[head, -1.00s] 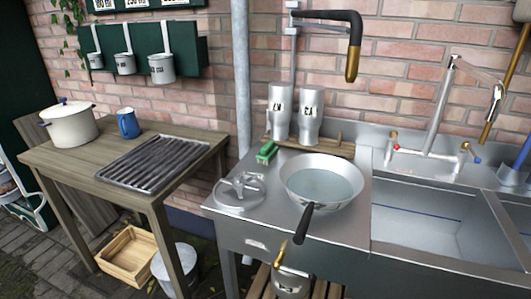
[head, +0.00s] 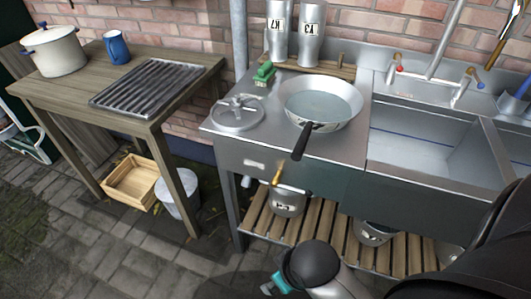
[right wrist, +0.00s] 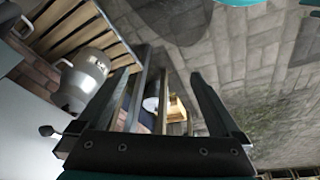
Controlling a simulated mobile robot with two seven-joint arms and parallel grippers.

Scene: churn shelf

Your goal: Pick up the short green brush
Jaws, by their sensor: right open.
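The short green brush (head: 264,73) lies on the steel counter in the head view, behind the round metal lid and left of the pan. Its green back faces up. My right arm comes in at the lower right of the head view, well below and in front of the counter, far from the brush. In the right wrist view my right gripper (right wrist: 165,85) has its two fingers spread apart with nothing between them. The brush does not show in that view. My left gripper is not in the head view.
A pan (head: 322,102) with its black handle toward me and a metal lid (head: 239,112) stand near the brush. Two steel canisters (head: 310,40) stand behind it. The sink (head: 425,150) is at right. A slatted shelf (head: 320,235) with pots is below.

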